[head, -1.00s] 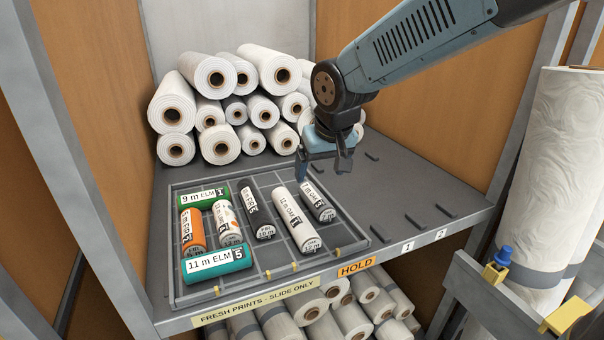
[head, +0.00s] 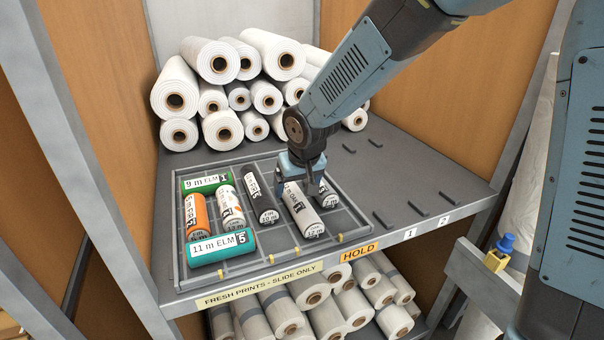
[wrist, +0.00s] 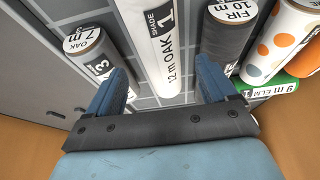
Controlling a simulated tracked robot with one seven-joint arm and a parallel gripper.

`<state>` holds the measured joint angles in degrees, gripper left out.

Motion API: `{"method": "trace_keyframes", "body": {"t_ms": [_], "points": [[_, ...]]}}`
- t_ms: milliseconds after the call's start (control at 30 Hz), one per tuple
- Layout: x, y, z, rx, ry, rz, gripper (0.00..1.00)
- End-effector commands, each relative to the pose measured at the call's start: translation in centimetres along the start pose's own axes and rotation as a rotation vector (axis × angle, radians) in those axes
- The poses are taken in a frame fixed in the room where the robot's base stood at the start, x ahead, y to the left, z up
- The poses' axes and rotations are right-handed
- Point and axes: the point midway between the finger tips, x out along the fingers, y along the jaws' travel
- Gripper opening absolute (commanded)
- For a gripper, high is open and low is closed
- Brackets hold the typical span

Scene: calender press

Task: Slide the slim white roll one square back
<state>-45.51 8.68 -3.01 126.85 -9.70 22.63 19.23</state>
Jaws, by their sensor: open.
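The slim white roll (head: 302,212), labelled 12 m OAK 1, lies lengthwise in the right half of the gridded tray (head: 355,226). In the wrist view the white roll (wrist: 165,45) shows between my two blue fingers. My gripper (head: 308,184) is low over the roll's back end, fingers apart, one on each side. In the wrist view my gripper (wrist: 160,88) has a visible gap beside the roll; I cannot tell whether either finger touches it.
A grey 7 m OAK roll (head: 328,195) lies close right of the white roll, partly behind my gripper. A dark FIR roll (head: 260,198) lies left. Orange (head: 197,217), dotted (head: 230,207), green (head: 206,182) and teal (head: 221,246) rolls fill the tray's left. Stacked rolls (head: 225,95) stand behind.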

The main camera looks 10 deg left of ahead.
Motion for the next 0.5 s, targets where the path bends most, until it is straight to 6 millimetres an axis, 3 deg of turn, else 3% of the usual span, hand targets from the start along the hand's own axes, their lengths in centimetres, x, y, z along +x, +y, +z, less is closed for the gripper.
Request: {"method": "trace_keyframes", "body": {"t_ms": [200, 500], "points": [[2.7, 0.0, 0.1, 0.0, -0.002, 0.0, 0.85], [4.0, 0.1, 0.0, 0.001, 0.0, 0.001, 0.85]]}}
